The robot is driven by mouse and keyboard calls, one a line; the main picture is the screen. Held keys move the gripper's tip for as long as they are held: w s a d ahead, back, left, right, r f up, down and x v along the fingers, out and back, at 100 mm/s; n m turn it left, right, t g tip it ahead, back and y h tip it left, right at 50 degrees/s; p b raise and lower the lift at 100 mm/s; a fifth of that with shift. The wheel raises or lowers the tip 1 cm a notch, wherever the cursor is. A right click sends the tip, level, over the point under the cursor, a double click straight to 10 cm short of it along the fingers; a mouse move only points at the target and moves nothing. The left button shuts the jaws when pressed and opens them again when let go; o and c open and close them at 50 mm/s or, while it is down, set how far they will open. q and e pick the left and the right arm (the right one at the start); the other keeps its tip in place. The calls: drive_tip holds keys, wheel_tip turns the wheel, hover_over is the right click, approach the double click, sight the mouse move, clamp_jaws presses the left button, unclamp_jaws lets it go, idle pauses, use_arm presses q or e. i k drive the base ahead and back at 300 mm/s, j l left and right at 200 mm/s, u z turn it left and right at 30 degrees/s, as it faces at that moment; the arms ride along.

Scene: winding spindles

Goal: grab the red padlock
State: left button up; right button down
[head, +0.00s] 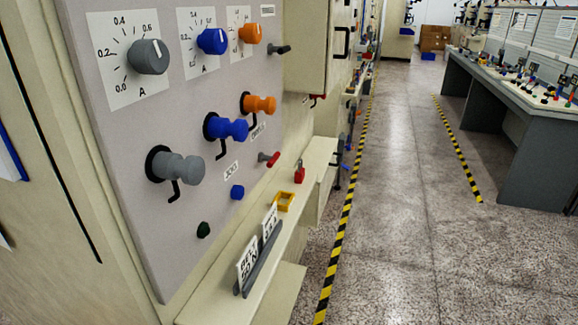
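The red padlock (299,174) sits on the narrow beige ledge (262,230) below the control panel, toward the ledge's far end. Its red body faces me and a small dark shackle shows above it. Neither of my grippers is in the head view, so nothing of mine is touching the padlock.
A yellow square frame (284,201) and a grey holder with white cards (258,262) stand on the ledge nearer me. The panel (130,205) above carries protruding grey, blue and orange knobs. The floor (400,230) to the right is clear. A grey bench (540,150) stands beyond it.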

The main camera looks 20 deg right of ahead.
sight(299, 175)
drive_tip(key=i+l+u, duration=0.35)
drive_tip(key=l, duration=0.45)
drive_tip(key=l+u, duration=0.35)
drive_tip(key=l, duration=0.5)
drive_tip(key=i+l+u, duration=0.1)
drive_tip(key=l+u, duration=0.2)
drive_tip(key=l, duration=0.6)
drive_tip(key=i+j, duration=0.1)
drive_tip(key=j, duration=0.25)
drive_tip(key=i+j, duration=0.1)
drive_tip(key=j, duration=0.3)
